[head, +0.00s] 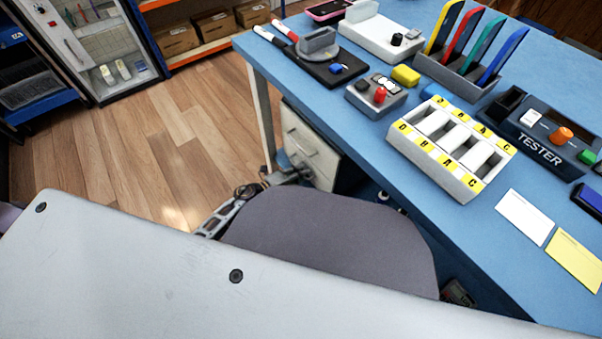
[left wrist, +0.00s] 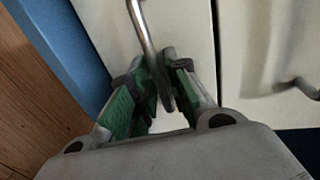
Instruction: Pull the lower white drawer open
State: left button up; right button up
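The white drawer unit (head: 312,139) stands under the front edge of the blue table in the head view. My right gripper is out of view.
The blue table (head: 400,165) carries a labelled sorting tray (head: 463,186), a tester box (head: 545,140) and other devices above the drawers. Wooden floor (head: 180,130) lies clear to the left.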

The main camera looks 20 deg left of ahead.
pick_arm(q)
jog(key=shift+w, duration=0.1)
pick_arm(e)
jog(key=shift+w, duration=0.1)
pick_arm(q)
grip_shut()
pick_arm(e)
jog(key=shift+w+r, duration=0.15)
pick_arm(q)
jog(key=f+p+v, duration=0.2)
jog(key=v, duration=0.9)
jog(key=s+f+p+v, duration=0.1)
jog(key=f+p+v, duration=0.1)
jog(key=v, duration=0.9)
jog(key=shift+a+f+p, duration=0.25)
jog(key=shift+f+p, duration=0.1)
jog(key=shift+f, duration=0.05)
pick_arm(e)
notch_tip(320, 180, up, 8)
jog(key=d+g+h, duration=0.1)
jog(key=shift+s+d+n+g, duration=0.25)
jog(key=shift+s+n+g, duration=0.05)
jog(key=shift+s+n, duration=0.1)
